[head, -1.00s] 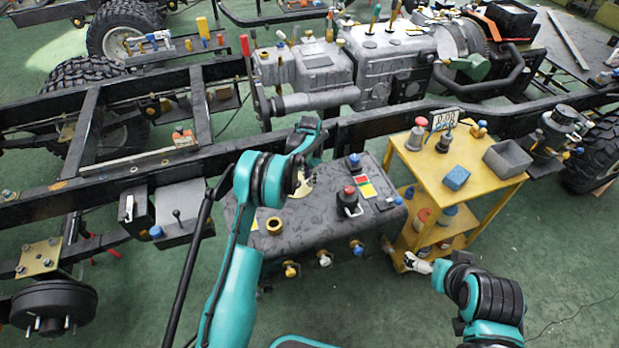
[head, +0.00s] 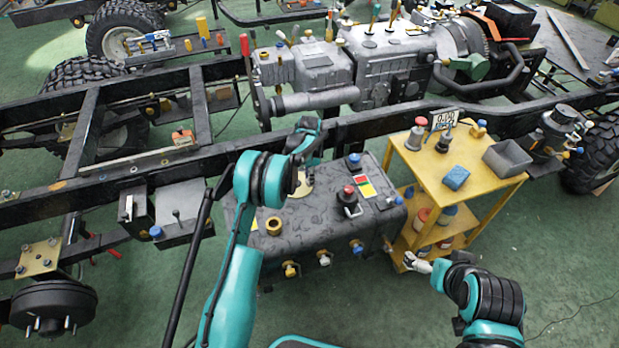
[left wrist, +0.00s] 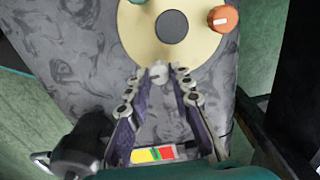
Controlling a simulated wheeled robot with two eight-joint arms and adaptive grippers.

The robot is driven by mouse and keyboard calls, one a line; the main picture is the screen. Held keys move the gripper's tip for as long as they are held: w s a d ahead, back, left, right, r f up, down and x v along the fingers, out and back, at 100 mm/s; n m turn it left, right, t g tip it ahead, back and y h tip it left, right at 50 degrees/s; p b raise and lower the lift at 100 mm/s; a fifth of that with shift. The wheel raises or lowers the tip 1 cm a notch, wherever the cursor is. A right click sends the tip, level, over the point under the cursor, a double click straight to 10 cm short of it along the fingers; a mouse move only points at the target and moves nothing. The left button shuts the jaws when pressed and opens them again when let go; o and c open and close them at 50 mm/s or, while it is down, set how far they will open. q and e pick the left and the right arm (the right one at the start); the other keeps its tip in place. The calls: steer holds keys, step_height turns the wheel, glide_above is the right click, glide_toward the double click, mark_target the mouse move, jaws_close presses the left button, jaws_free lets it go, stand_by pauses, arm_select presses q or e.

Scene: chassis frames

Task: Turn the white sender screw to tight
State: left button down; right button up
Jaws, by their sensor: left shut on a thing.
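The white sender screw (left wrist: 158,74) sits at the near edge of the round cream sender plate (left wrist: 135,35) in the left wrist view. My left gripper (left wrist: 159,70) is shut on this screw, with a fingertip on either side of its head. In the head view my left gripper (head: 306,165) reaches down over the sender plate (head: 301,189) on the dark tank (head: 310,222), and hides the screw. An orange screw (left wrist: 223,18) and a partly cut-off teal one (left wrist: 138,1) also sit on the plate. My right gripper (head: 416,262) hangs in front of the yellow cart; its jaws are too small to read.
A red-topped black fitting (head: 348,198), a blue-capped fitting (head: 354,161) and a brass ring (head: 274,225) stand on the tank. A black chassis rail (head: 380,123) runs behind it.

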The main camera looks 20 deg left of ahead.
arm_select(q)
steer(key=c, duration=1.3)
jaws_free()
step_height(320, 180, up, 12)
